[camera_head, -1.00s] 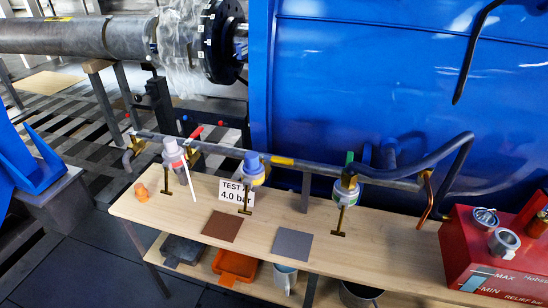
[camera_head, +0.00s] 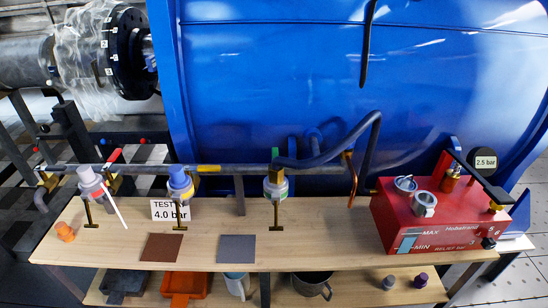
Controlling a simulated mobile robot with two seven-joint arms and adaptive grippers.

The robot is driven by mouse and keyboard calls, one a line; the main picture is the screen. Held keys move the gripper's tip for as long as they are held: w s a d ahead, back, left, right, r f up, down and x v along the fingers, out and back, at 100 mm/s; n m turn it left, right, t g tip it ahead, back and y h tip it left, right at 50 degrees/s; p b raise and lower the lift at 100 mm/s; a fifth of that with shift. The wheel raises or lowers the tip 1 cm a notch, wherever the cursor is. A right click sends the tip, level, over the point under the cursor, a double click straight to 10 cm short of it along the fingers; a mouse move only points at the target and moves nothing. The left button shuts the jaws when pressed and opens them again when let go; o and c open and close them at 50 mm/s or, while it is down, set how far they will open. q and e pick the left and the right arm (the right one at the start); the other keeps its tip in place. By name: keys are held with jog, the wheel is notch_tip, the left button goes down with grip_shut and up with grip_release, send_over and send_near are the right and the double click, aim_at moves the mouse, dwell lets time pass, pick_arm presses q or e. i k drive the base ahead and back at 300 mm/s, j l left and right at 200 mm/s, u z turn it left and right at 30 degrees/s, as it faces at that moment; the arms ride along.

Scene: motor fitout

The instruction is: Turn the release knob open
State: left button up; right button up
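A red pump box (camera_head: 400,226) stands at the right end of the wooden bench, with a MAX/MIN level window (camera_head: 408,241) on its front. A small dark knob (camera_head: 488,243) sits on its lower right front, beside scale numbers. A round gauge (camera_head: 485,161) reads 2.5 bar. Neither of my grippers is in view.
A long black bar (camera_head: 480,180) crosses above the box's right side. Two metal cups (camera_head: 423,204) stand on the box. A pipe with several valves runs behind the bench (camera_head: 330,226). A TEST 4.0 bar sign (camera_head: 170,212) stands left. A blue tank (camera_head: 300,80) fills the back.

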aim_at(494, 207)
jog(key=z, duration=1.25)
